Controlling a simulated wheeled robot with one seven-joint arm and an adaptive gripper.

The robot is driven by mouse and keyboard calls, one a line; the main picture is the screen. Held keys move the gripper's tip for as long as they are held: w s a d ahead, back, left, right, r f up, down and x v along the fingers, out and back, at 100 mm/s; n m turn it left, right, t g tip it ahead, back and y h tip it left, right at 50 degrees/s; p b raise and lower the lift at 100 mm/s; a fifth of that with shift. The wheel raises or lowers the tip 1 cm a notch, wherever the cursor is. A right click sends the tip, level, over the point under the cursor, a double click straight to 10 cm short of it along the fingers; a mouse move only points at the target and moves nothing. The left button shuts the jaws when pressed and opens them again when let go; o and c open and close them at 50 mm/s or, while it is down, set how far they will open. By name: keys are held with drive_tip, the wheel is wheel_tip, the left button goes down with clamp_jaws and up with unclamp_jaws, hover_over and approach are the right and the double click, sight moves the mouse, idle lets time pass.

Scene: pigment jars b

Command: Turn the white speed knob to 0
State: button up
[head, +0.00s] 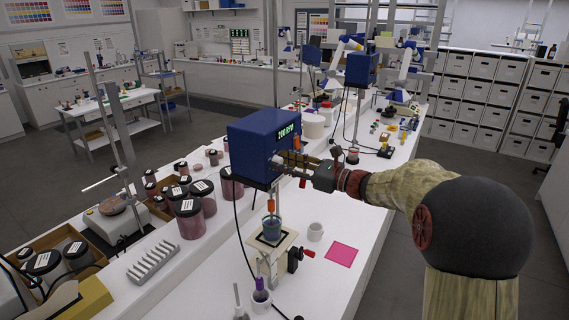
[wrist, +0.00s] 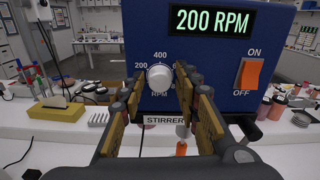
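The white speed knob (wrist: 160,76) sits on the front of the blue stirrer box (wrist: 105,30), with dial numbers 200, 400 and 600 around it. I cannot make out its pointer. The green display (wrist: 211,21) reads 200 RPM. My gripper (wrist: 159,82) is open, its fingers to the left and right of the knob with a gap on each side; the lower left of the dial is hidden by a finger. In the head view my gripper (head: 299,164) reaches the front of the stirrer box (head: 258,140) from the right.
An orange ON/OFF switch (wrist: 250,74) is right of the knob. Dark-lidded jars (head: 190,218) crowd the bench to the left.

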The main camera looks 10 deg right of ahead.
clamp_jaws()
drive_tip(key=shift+f+n+b, duration=0.1)
drive_tip(key=shift+n+b, duration=0.2)
drive_tip(key=shift+b, duration=0.3)
drive_tip(key=n+b, duration=1.1)
drive_tip(key=b, duration=0.5)
drive_tip(key=shift+a+f, duration=0.1)
drive_tip(key=shift+n, duration=0.3)
drive_tip(key=shift+o, duration=1.5)
unclamp_jaws()
